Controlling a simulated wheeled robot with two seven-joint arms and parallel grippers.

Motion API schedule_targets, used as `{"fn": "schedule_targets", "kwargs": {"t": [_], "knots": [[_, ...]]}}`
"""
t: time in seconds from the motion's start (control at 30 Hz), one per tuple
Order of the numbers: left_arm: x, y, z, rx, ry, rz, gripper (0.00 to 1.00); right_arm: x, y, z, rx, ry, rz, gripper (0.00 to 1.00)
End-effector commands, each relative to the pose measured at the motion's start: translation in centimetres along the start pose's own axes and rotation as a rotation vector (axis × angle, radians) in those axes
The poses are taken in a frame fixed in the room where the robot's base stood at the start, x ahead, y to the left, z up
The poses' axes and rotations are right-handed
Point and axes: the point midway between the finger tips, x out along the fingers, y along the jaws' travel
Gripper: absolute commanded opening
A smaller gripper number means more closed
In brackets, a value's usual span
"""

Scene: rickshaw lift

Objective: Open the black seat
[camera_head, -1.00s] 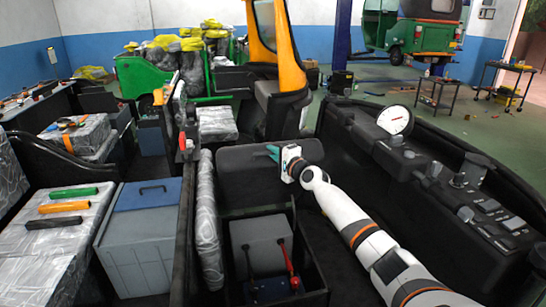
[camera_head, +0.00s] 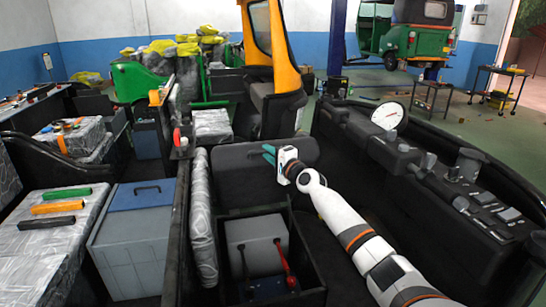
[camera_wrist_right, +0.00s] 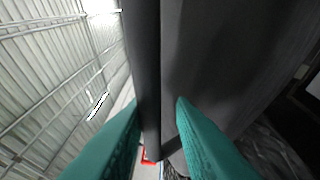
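The black seat (camera_head: 240,182) is a dark padded panel standing tilted up behind an open box-like compartment (camera_head: 313,297) in the head view. My right gripper (camera_head: 267,155), with teal fingers, is in front of the upper part of this panel. In the right wrist view its fingers (camera_wrist_right: 158,108) are apart, with the edge of a dark panel (camera_wrist_right: 147,60) running between them. I cannot tell whether they touch it. My left gripper is not in view.
The compartment holds a grey box (camera_head: 255,245) and red and black levers (camera_head: 285,262). A wrapped upright cushion (camera_head: 203,225) stands to its left. A dashboard with a white gauge (camera_head: 388,116) lies to the right. A grey bin (camera_head: 130,250) is farther left.

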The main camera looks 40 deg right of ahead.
Motion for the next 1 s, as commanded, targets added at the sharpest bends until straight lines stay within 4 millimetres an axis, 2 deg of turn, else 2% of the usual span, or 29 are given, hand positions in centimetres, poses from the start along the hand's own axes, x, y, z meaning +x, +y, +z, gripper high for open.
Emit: {"fn": "schedule_targets", "kwargs": {"t": [0.17,0.27,0.47,0.7,0.83,1.0], "knots": [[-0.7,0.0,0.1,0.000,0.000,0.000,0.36,-1.2,-0.1,0.0,-0.001,0.000,-0.005,0.22],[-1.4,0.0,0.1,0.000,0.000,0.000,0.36,-2.7,0.0,0.0,-0.002,0.000,-0.006,0.22],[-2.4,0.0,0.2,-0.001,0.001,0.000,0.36,-6.4,0.0,-0.1,-0.003,0.002,-0.005,0.22],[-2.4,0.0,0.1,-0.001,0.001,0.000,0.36,-10.2,-0.2,-0.1,0.000,0.001,-0.002,0.22],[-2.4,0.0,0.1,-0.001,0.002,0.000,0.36,-11.4,-0.1,-0.1,0.000,0.000,-0.001,0.22],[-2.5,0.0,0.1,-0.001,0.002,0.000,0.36,-12.0,0.0,0.0,0.000,0.000,-0.001,0.22]]}}
